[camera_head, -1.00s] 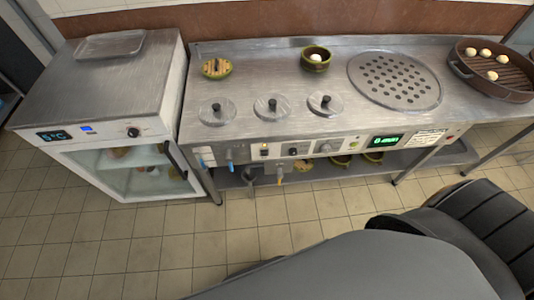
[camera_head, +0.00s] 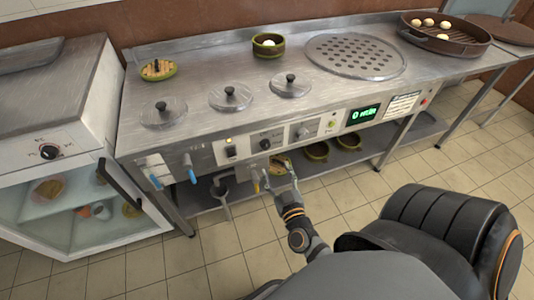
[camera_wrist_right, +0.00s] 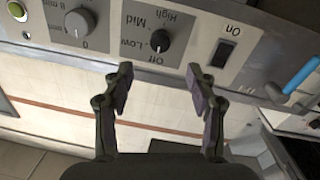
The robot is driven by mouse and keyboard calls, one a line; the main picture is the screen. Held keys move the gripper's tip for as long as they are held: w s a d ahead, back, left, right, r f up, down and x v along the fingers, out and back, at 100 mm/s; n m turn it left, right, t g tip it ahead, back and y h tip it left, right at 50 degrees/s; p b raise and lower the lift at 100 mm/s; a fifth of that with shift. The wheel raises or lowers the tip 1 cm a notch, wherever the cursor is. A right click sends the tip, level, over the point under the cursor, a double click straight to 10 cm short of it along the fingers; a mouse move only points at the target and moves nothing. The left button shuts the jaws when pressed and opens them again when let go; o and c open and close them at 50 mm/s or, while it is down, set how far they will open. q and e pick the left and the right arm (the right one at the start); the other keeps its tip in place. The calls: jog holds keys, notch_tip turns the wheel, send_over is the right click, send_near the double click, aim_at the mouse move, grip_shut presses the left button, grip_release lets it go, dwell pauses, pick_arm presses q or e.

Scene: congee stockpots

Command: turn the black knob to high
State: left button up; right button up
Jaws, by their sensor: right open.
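The black knob (camera_head: 264,144) is on the front panel of the steel counter, right of a black rocker switch. It shows larger in the right wrist view (camera_wrist_right: 160,40), which is upside down, with the labels Off, Low, Mid and High around it. Its small pale mark appears to point to Off. My right gripper (camera_head: 272,172) is open and empty, in front of and below the knob. In the right wrist view its two fingertips (camera_wrist_right: 159,78) are spread apart, with the knob beyond the gap and not touched. My left gripper is out of view.
A grey timer knob (camera_wrist_right: 80,20) sits beside the black knob. The rocker switch (camera_wrist_right: 226,50) is on its other side. Blue-handled (camera_head: 190,172) and yellow-handled taps stick out below the panel. A lower shelf holds green bowls (camera_head: 317,151). A glass-front fridge (camera_head: 60,200) stands left.

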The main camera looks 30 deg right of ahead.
aim_at(266, 147)
jog(key=x, duration=1)
jog(key=shift+w, duration=0.25)
jog(key=c, duration=1.1)
